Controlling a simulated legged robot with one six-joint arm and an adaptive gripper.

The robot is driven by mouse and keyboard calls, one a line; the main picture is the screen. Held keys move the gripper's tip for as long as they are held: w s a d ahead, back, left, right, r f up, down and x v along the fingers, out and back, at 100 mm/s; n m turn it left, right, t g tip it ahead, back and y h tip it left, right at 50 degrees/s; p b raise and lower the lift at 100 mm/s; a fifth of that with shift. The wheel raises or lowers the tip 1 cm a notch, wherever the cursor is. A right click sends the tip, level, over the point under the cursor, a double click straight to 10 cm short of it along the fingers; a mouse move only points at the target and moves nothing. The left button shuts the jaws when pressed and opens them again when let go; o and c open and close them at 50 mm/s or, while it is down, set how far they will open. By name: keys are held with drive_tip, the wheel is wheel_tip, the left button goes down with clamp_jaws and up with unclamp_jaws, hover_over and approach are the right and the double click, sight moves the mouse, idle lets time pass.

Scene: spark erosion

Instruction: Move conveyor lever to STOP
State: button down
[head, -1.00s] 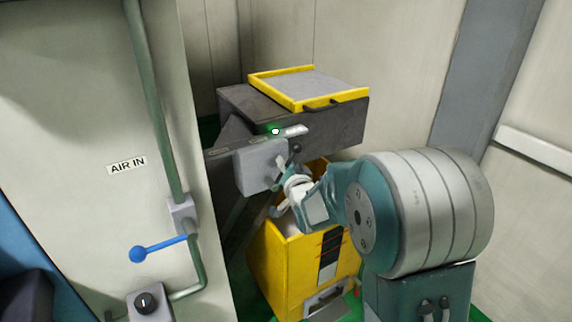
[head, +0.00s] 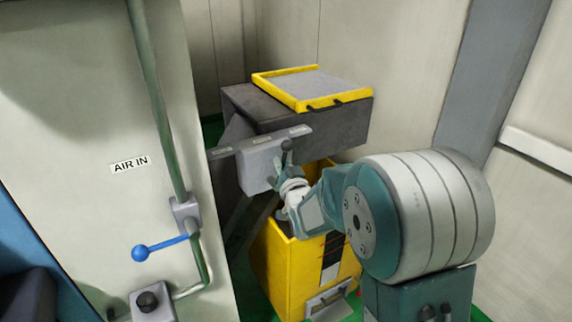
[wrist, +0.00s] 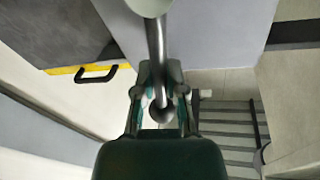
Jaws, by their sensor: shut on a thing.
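The conveyor lever (head: 287,146) stands on a grey control box (head: 259,168) in the head view, its dark knob upright near the box's right top corner. Three small label plates line the strip above the box, too small to read. In the wrist view the lever is a metal rod (wrist: 156,50) running from a pale round hub to a ball end. My gripper (wrist: 161,98) is shut on the lever, a finger on each side near the ball. In the head view my gripper (head: 288,178) is at the box's right side, partly hiding the lever.
A dark conveyor housing (head: 335,130) with a yellow-rimmed top stands behind the box. A yellow bin (head: 275,265) is below my gripper.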

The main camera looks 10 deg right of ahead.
drive_tip(key=shift+s+a+r+n+y, duration=0.2)
drive_tip(key=shift+a+n, duration=0.2)
drive_tip(key=shift+n, duration=0.35)
drive_tip(key=shift+s+a+r+n+y, duration=0.1)
drive_tip(key=shift+a+r+n+y, duration=0.1)
drive_tip(key=shift+a+n, duration=0.4)
drive_tip(key=shift+d+n+t, duration=0.15)
drive_tip(key=shift+n+t, duration=0.1)
drive_tip(key=shift+t, duration=0.05)
drive_tip(key=c, duration=0.7)
unclamp_jaws()
drive_tip(key=shift+r, duration=0.1)
drive_tip(key=shift+f, duration=0.2)
drive_tip(key=shift+s+f, duration=0.1)
drive_tip(key=shift+s, duration=0.2)
drive_tip(key=s, duration=0.3)
drive_tip(key=s+d+f, duration=0.1)
drive_tip(key=s, duration=0.7)
drive_tip(key=shift+s+d+f, duration=0.1)
drive_tip(key=shift+d+f, duration=0.05)
drive_tip(key=shift+f, duration=0.15)
